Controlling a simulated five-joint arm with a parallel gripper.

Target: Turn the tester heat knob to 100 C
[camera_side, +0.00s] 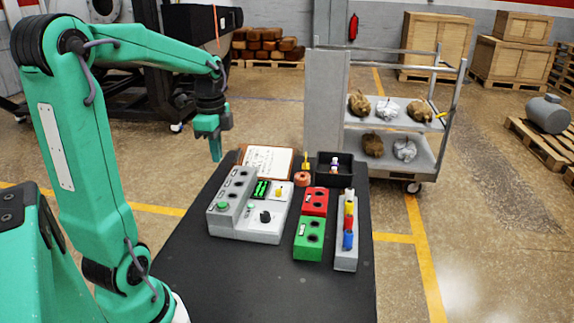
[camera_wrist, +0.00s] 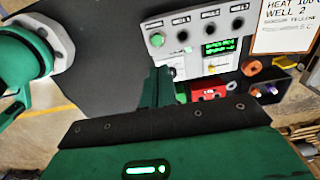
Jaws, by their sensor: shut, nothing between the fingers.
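The grey tester (camera_side: 222,220) stands on the black table, with a row of wells along its raised back and a lit green display (camera_side: 262,188). A black knob (camera_side: 265,217) and a yellow knob (camera_side: 278,192) sit on its lower face. I cannot read which mark the black knob points to. My gripper (camera_side: 216,156) is shut and empty, in the air up and to the left of the tester in the side view.
A clipboard (camera_side: 267,161) lies behind the tester; in the wrist view its sheet (camera_wrist: 284,22) reads "HEAT 100" and "WELL 2". A red block (camera_side: 315,202), a green block (camera_side: 308,238) and a grey rack (camera_side: 346,258) stand right of the tester. The near table is clear.

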